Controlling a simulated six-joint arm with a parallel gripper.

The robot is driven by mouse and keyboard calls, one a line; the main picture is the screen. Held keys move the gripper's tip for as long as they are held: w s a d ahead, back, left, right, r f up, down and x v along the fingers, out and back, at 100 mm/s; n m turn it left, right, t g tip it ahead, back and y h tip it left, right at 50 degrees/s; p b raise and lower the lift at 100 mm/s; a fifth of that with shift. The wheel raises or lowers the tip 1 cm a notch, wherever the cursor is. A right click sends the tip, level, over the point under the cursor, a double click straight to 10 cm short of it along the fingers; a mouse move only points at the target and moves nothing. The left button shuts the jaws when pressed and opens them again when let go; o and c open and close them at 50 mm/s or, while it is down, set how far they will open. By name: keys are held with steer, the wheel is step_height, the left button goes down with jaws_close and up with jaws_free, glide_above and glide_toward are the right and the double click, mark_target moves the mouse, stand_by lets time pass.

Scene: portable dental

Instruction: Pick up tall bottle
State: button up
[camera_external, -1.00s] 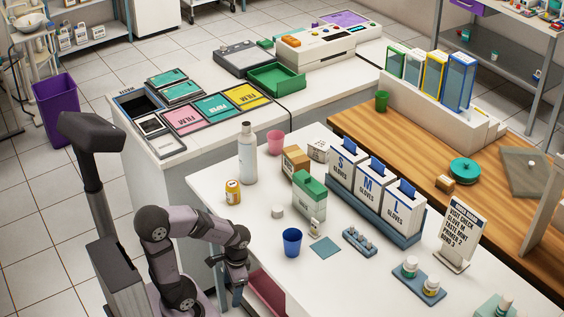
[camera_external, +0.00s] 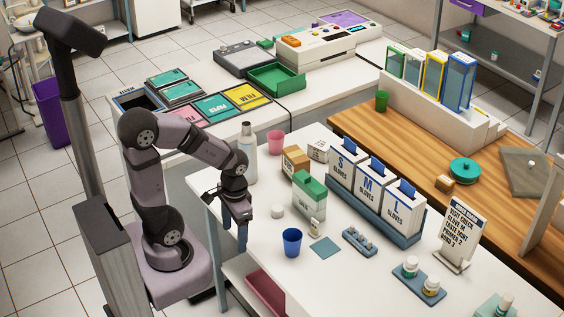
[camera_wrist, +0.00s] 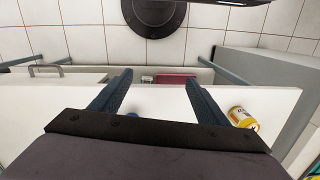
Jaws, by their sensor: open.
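The tall bottle (camera_external: 249,143), white with a grey cap, stands upright near the back left corner of the white counter in the external view. My forearm and wrist partly cover it.
A pink cup (camera_external: 276,141), a green-topped carton (camera_external: 310,196), a white cap (camera_external: 278,210) and a blue cup (camera_external: 292,241) stand on the counter (camera_external: 262,285). Glove boxes (camera_external: 370,190) stand further right.

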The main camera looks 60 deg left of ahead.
step_height(320, 180, up, 19)
steer(key=w+d+n+p, duration=0.1)
steer(key=p, duration=1.6)
steer(key=n+t+y+b, duration=0.25)
steer(key=t+b, duration=0.85)
steer(key=b, duration=0.7)
glide_toward(247, 149)
step_height(247, 149, down, 6)
steer(key=w, duration=0.3)
steer(key=f+t+b, duration=0.1)
steer(key=b, duration=0.1)
steer(key=a+f+t+b, duration=0.1)
steer(key=f+b, duration=0.1)
steer(key=b, duration=0.1)
steer(key=f+t+y+b, duration=0.1)
steer(key=f+b, duration=0.1)
steer(key=shift+s+a+f, duration=0.2)
steer(key=shift+a+f, duration=0.05)
steer(key=shift+a, duration=0.05)
steer(key=shift+w+a+r+n+t+y+b, duration=0.1)
steer(key=shift+w+a+r+t+b, duration=0.5)
steer(key=shift+w, duration=0.5)
steer(key=shift+w+a+r+n+t+y+b, duration=0.15)
steer(key=shift+w+a+r+t+b, duration=0.45)
steer(key=shift+w, duration=0.55)
steer(key=shift+w+a+r+n+t+b, duration=0.1)
steer(key=shift+w+a+r+t+b, duration=0.25)
steer(key=shift+w+r+t+b, duration=0.6)
steer(key=shift+w+f, duration=0.15)
steer(key=shift+f, duration=0.2)
